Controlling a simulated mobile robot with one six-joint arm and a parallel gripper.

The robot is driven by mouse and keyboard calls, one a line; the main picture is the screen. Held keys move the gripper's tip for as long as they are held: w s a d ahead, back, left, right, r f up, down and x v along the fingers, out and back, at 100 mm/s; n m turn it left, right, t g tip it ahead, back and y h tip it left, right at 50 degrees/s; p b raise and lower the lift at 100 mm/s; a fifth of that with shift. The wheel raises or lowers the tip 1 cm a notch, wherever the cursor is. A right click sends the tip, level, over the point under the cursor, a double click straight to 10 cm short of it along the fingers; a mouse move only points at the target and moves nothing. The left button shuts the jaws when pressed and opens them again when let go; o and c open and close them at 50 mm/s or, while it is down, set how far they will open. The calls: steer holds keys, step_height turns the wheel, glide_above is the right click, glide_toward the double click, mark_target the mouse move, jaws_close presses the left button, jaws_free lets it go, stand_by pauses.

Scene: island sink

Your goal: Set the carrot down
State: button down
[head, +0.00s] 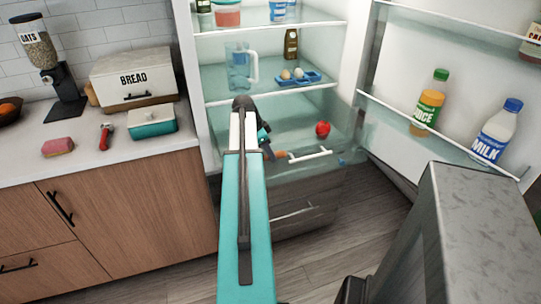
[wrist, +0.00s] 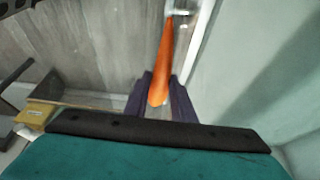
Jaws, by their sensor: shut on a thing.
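The orange carrot (wrist: 165,55) is long and tapered in the wrist view. My gripper (wrist: 161,88) is shut on its near end, one dark finger on each side, and the rest points away from the gripper. In the head view, my gripper (head: 265,143) is at the open fridge, partly hidden behind my own arm. A small orange part of the carrot (head: 268,153) shows below it, over the fridge's lower area. I cannot tell whether the carrot touches a surface.
The fridge's lower compartment (head: 300,118) holds a red round item (head: 323,128). Above it, a shelf (head: 215,101) carries a pitcher (head: 238,68) and a blue egg tray (head: 299,79). The open door at right holds juice (head: 428,105) and milk (head: 496,133). A counter (head: 85,140) stands left.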

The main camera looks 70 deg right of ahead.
steer(key=shift+f, duration=0.65)
steer(key=shift+f, duration=0.15)
steer(key=c, duration=1.5)
jaws_free()
steer(key=shift+r, duration=0.2)
steer(key=shift+b+v, duration=0.5)
steer(key=shift+v, duration=5.45)
steer(key=shift+w, duration=0.1)
